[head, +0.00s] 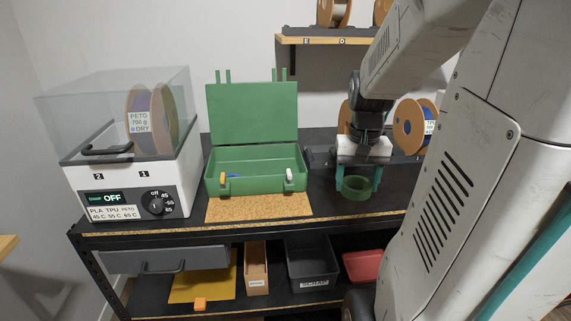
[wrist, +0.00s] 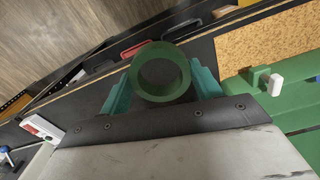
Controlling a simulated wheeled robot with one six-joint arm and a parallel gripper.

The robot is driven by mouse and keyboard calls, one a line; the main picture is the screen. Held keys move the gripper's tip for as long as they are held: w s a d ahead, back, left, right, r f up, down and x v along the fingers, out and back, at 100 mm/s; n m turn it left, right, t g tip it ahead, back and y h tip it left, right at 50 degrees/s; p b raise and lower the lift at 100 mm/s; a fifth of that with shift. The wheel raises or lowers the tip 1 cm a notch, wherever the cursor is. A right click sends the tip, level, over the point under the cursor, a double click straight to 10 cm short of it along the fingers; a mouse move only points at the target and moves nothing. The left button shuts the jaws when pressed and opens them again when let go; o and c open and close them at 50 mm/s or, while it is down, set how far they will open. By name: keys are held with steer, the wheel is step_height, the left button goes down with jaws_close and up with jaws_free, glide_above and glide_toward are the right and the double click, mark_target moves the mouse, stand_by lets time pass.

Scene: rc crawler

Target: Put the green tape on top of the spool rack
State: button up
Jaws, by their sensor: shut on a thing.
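The green tape (head: 356,188) is a dark green ring held between the fingers of my gripper (head: 357,180), over the right part of the bench top. In the wrist view the tape (wrist: 160,55) sits between the two teal fingers of my gripper (wrist: 160,85), its hole facing the camera. The lower spool rack (head: 320,158) is a dark holder behind my gripper, with spools such as the orange-rimmed one (head: 415,127) in it. My arm hides part of this rack. A higher shelf (head: 325,40) on the wall also carries spools.
A filament dryer (head: 130,185) with a clear cover stands at the far left. Bins, including a black one (head: 312,282), stand on the shelf below.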

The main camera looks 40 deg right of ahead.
steer(key=s+a+f, duration=0.3)
steer(key=s+a, duration=0.1)
steer(key=w+d, duration=0.3)
steer(key=d, duration=0.1)
steer(key=w+d+f, duration=0.1)
steer(key=w+d, duration=0.2)
steer(key=d, duration=0.1)
steer(key=w+d, duration=0.3)
steer(key=d, duration=0.1)
steer(key=shift+w+f, duration=0.15)
steer(key=shift+w, duration=0.25)
steer(key=shift+f, duration=1.75)
steer(key=shift+f, duration=0.1)
steer(key=o, duration=1)
